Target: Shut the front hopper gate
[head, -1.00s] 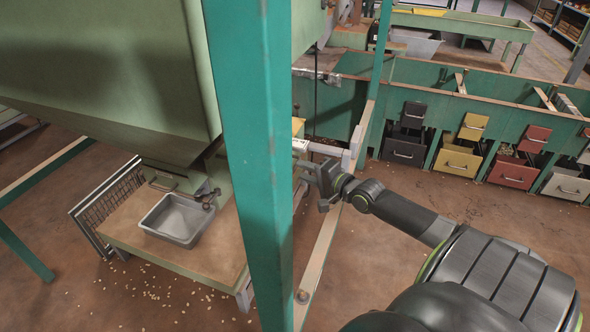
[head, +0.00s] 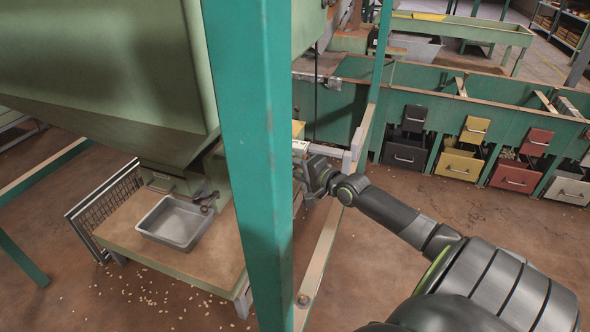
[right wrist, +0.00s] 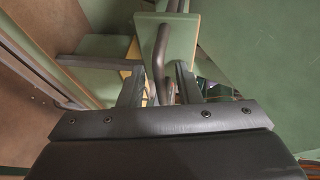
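A large pale green hopper (head: 100,60) fills the left of the head view. Low on it, above a grey metal tray (head: 174,222), are a small handle (head: 160,183) and a dark lever fitting (head: 206,198). My right gripper (head: 306,178) is beside the green post, which partly hides it. In the right wrist view, my right gripper (right wrist: 158,88) is open, with a bent dark metal bar (right wrist: 161,50) between its fingers and a pale green plate behind. Gaps show beside the bar; whether a finger touches it, I cannot tell. My left gripper is not in view.
A thick green post (head: 250,150) stands between my view and the hopper outlet. The tray rests on a wooden-topped stand (head: 130,237). Green bins (head: 450,115) with coloured drawers line the right. Nuts are scattered on the brown floor, which is open at centre right.

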